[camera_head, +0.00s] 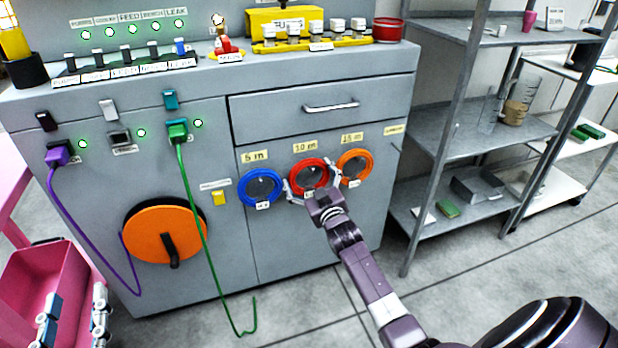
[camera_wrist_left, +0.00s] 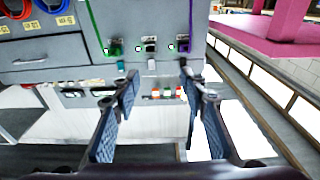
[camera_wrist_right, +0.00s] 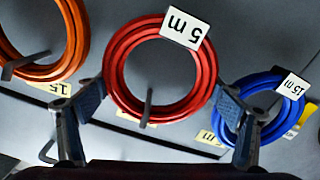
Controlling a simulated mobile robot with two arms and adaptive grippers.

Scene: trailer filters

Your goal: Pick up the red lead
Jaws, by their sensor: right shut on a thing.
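The red lead (camera_head: 308,162) is a coiled ring on the grey cabinet front, between the blue lead (camera_head: 243,188) and the orange lead (camera_head: 369,165). In the right wrist view the red lead (camera_wrist_right: 112,75) hangs around a peg and bears a white tag (camera_wrist_right: 180,28) reading 5 m, upside down. My right gripper (camera_head: 312,196) has one finger on each side of this coil and is shut on it. The gripper also shows in the right wrist view (camera_wrist_right: 158,98). My left gripper (camera_wrist_left: 158,82) is open and empty, low at the far left in the head view (camera_head: 73,312).
The panel labels above the pegs read 5 m, 10 m and 15 m. A closed drawer (camera_head: 290,118) is above. A green cable (camera_head: 195,220) and a purple cable (camera_head: 85,245) hang to the left. A metal shelf (camera_head: 440,225) stands right. A pink bin (camera_head: 30,270) is at lower left.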

